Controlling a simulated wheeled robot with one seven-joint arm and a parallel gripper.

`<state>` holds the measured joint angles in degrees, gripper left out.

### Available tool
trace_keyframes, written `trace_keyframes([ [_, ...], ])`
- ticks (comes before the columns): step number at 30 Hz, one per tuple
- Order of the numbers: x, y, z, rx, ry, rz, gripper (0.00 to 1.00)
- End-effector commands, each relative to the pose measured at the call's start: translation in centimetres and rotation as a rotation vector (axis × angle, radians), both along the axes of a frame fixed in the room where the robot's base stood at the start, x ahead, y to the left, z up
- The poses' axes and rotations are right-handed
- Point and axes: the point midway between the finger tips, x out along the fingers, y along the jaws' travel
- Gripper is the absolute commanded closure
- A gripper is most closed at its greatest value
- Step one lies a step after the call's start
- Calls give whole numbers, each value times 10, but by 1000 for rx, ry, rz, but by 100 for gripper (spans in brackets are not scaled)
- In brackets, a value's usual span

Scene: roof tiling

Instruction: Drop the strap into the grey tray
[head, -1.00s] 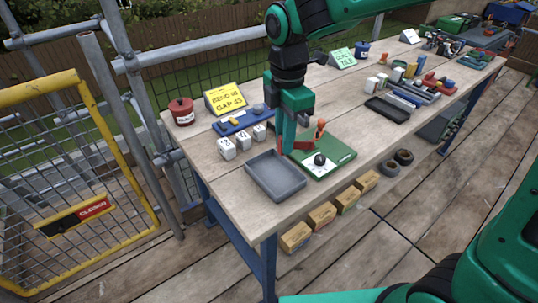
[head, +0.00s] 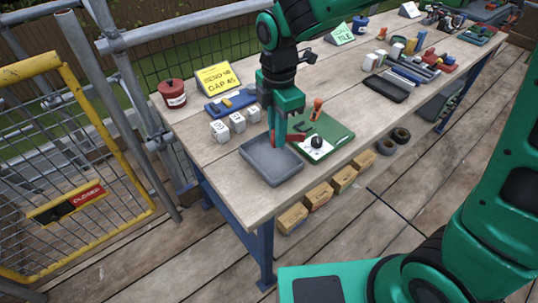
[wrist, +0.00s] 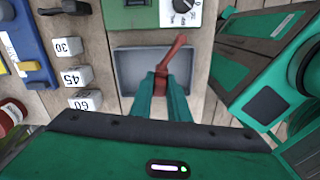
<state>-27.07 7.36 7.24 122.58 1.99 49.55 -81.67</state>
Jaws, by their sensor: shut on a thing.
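The strap (wrist: 172,54) is a red strip held between the fingertips of my gripper (wrist: 163,84). In the head view the red strap (head: 295,137) sticks out to the right of my gripper (head: 276,143). The shallow grey tray (head: 271,180) lies near the front left corner of the bench. My gripper and the strap are over its back part, and its inside looks empty. In the wrist view the tray (wrist: 129,73) lies behind the fingers, which hide part of its floor. The exact height above it is hard to tell.
A green board (head: 340,131) with a white card, black knob and orange-handled tool lies right of the tray. White numbered blocks (head: 237,121), a blue tray (head: 222,108), a yellow sign (head: 218,78) and a red tin (head: 172,93) stand to the left and behind.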

Motion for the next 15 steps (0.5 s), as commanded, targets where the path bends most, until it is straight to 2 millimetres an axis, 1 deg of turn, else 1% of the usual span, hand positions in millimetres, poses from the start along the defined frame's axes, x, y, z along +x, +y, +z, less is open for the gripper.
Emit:
trace_keyframes([
  [7,0,0,-1,0,0,0,99],
  [8,0,0,-1,0,0,0,82],
  [9,0,0,-1,0,0,-1,73],
  [10,0,0,-1,0,0,-1,66],
  [11,0,0,-1,0,0,-1,63],
  [15,0,0,-1,0,0,-1,63],
])
